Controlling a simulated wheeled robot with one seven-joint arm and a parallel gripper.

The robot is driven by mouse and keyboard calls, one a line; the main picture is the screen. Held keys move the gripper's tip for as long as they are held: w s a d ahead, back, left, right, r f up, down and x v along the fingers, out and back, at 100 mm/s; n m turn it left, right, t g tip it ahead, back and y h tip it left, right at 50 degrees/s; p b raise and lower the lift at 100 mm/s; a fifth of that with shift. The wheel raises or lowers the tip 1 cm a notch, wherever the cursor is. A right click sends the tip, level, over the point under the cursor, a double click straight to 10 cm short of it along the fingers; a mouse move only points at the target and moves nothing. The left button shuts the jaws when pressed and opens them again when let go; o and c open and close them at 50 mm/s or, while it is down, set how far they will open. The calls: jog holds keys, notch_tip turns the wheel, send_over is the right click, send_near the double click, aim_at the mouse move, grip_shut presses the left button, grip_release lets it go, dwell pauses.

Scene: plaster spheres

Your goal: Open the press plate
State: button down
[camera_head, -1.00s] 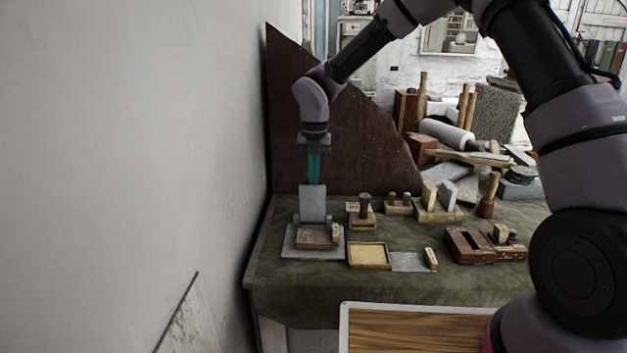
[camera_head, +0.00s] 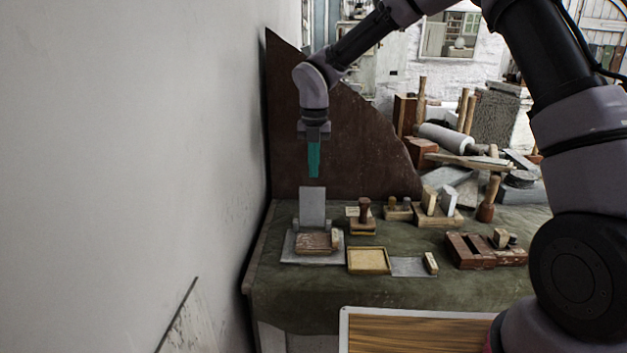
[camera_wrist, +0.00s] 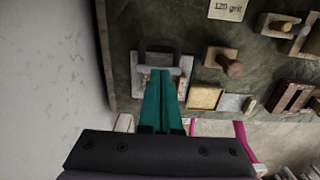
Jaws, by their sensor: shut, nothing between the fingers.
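The press plate (camera_head: 312,206) is a grey flap standing upright at the back of its grey base (camera_head: 290,255). A worn brown block (camera_head: 313,243) lies on the base in front of it. My gripper (camera_head: 314,176) points down just above the plate's top edge, with a small gap between them. Its teal fingers are together and hold nothing. In the wrist view, the fingers (camera_wrist: 160,74) cover part of the press, and its base (camera_wrist: 186,66) shows beside them.
A shallow yellow tray (camera_head: 368,269) and a grey sheet (camera_head: 408,275) lie right of the press. A stamp-like wooden tool (camera_head: 364,209) stands behind them. A tall rusty panel (camera_head: 345,150) rises behind, and a white wall (camera_head: 130,150) is close on the left.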

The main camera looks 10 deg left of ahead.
notch_tip(320, 180, up, 6)
jog(key=w+f+m, duration=0.2)
jog(key=w+m, duration=0.3)
jog(key=m, duration=1.3)
jog(key=w+f+m, duration=0.2)
jog(key=w+m, duration=0.2)
jog(key=m, duration=1.4)
jog(key=s+d+f, duration=0.1)
jog(key=s+f, duration=0.3)
jog(key=f, duration=0.4)
jog(key=shift+g, duration=0.4)
